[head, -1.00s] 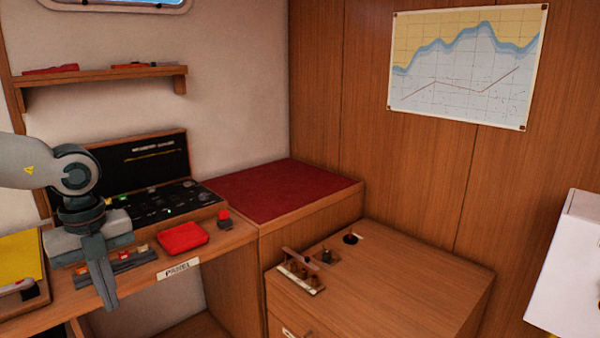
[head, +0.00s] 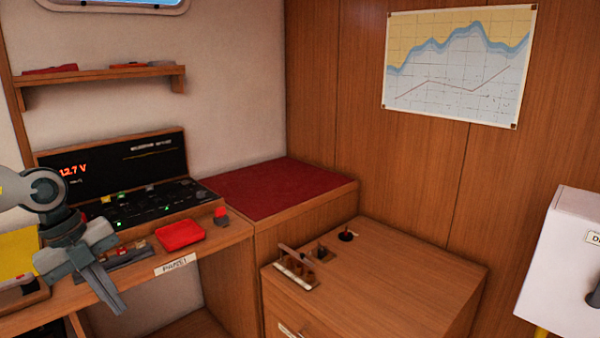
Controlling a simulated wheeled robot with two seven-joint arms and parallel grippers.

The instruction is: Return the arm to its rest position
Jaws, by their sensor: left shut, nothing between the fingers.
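My left gripper (head: 110,303) is at the left of the head view, pointing down and slightly right. Its fingers are together and hold nothing. It hangs in front of the left desk's front edge and hides part of that edge. My left arm comes in from the left edge of the view. My right gripper is not in view.
Behind the gripper are a black instrument panel (head: 140,208) with a lit "12.7 V" readout, and a red case (head: 180,235) on the desk. A yellow item (head: 18,252) lies left. A wooden cabinet (head: 400,275) and a white box (head: 565,260) stand right.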

